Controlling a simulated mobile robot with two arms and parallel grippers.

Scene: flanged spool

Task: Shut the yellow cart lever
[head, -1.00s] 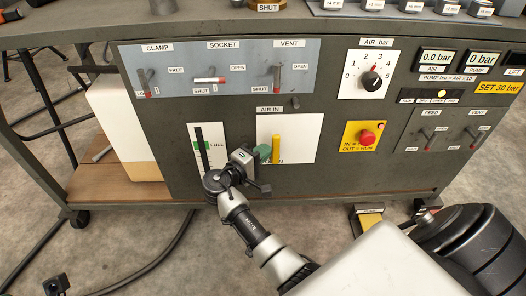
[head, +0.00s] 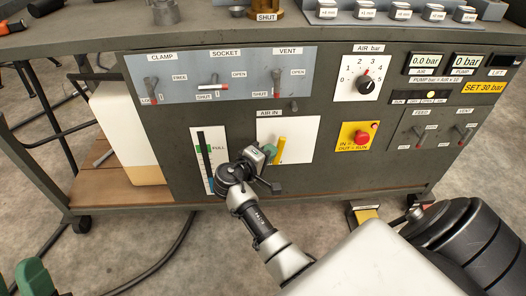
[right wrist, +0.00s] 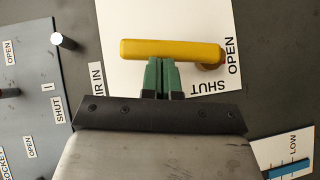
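The yellow lever (head: 280,149) on the cart's front panel stands nearly upright on a white plate, its top leaning slightly right. In the right wrist view the lever (right wrist: 170,49) lies across the picture, its pivot at the right end by the OPEN and SHUT labels. My right gripper (head: 269,152) is at the lever's left side in the head view. Its green fingers (right wrist: 161,76) are together at the lever's edge, with nothing seen between them; contact is not clear. A green fingertip of my left gripper (head: 33,276) shows at the lower left; its opening is hidden.
Above are the CLAMP, SOCKET and VENT levers on a grey panel (head: 185,93). A gauge (head: 209,160) stands left of the lever plate. The AIR dial (head: 367,85) and a red button (head: 362,137) are to the right. A hose lies on the floor.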

